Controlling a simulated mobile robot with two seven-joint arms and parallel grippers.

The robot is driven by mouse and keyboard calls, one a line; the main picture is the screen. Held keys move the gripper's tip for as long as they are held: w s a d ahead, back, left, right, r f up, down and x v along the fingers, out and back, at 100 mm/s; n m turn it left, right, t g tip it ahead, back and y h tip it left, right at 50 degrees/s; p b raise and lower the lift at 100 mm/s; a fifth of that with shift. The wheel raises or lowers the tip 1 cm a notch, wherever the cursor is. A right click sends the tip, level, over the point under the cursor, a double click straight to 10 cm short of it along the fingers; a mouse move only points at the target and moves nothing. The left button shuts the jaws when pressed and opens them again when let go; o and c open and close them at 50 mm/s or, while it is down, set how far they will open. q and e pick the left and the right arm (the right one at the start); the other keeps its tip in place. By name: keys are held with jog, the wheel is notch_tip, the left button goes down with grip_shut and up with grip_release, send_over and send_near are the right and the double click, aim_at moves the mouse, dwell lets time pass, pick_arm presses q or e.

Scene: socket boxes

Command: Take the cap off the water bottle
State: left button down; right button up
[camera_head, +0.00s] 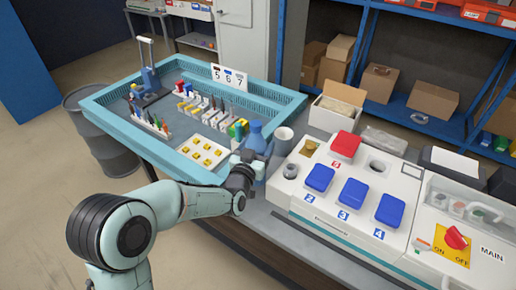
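A blue bottle (256,139) stands upright at the right edge of the blue tray, its narrow top uppermost. Whether a cap sits on it is too small to tell. My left gripper (248,161) is right at the lower part of the bottle. Its fingers are small and partly hidden, so I cannot tell whether they close around the bottle or only sit beside it. My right gripper is out of view.
The blue tray (112,89) holds tools, small parts and a white block with yellow pieces. A white panel (330,218) with red and blue covers fills the right. An open carton (336,113) stands behind.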

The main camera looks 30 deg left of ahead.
pick_arm(q)
jog(key=shift+f, duration=0.2)
jog(key=shift+f, duration=0.15)
jog(key=shift+c, duration=0.4)
grip_release()
